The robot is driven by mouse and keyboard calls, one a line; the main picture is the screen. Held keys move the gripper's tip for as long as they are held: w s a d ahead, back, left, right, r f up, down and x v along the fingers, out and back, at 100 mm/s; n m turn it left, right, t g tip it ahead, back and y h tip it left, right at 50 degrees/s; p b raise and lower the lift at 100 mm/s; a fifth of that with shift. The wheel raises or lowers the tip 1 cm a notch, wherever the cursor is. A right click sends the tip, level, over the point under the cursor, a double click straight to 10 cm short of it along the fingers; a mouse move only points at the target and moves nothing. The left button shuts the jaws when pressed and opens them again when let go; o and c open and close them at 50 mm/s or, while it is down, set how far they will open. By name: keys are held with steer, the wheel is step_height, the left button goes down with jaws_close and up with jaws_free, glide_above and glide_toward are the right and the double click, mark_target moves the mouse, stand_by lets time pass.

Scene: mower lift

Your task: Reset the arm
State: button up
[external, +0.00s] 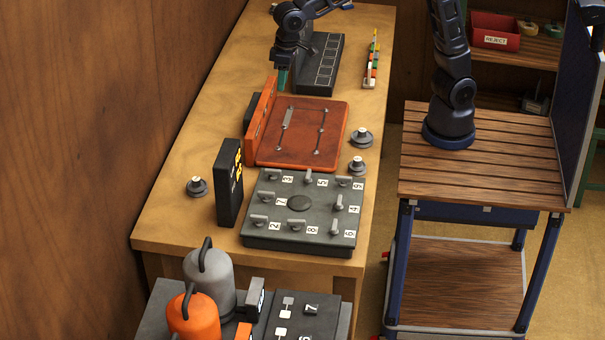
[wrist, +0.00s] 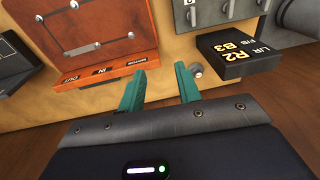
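My gripper (external: 282,80) hangs over the far part of the wooden table, beside the upper end of the orange board, in the external view. In the wrist view its two teal fingers stand apart with nothing between them, so my gripper (wrist: 161,80) is open and empty. The orange board (external: 330,135) has a raised back panel and thin grey linkages on its face. It also shows in the wrist view (wrist: 120,25), with an orange label strip along its near edge.
A dark switch panel (external: 300,238) with several numbered levers lies at the table's near end. A black slotted tray (external: 318,68) lies at the far end. A wooden wall borders the left.

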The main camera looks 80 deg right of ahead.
steer(key=s+d+r+t, duration=0.1)
steer(key=s+d+r, duration=0.2)
steer(key=s+d, duration=0.5)
steer(key=s+d+r+t, duration=0.1)
steer(key=s+d+r, duration=0.25)
steer(key=d, duration=0.85)
steer(key=s+d+f, duration=0.2)
steer(key=s+d, duration=0.4)
steer(key=s, duration=0.3)
steer(key=s+d+f+t, duration=0.1)
steer(key=s+d+f, duration=0.2)
steer(key=s+d, duration=0.4)
steer(key=s, duration=0.2)
steer(key=shift+s+t+h, duration=0.3)
steer(key=shift+s+h, duration=0.05)
steer(key=shift+h, duration=0.05)
steer(key=shift+a+f, duration=0.1)
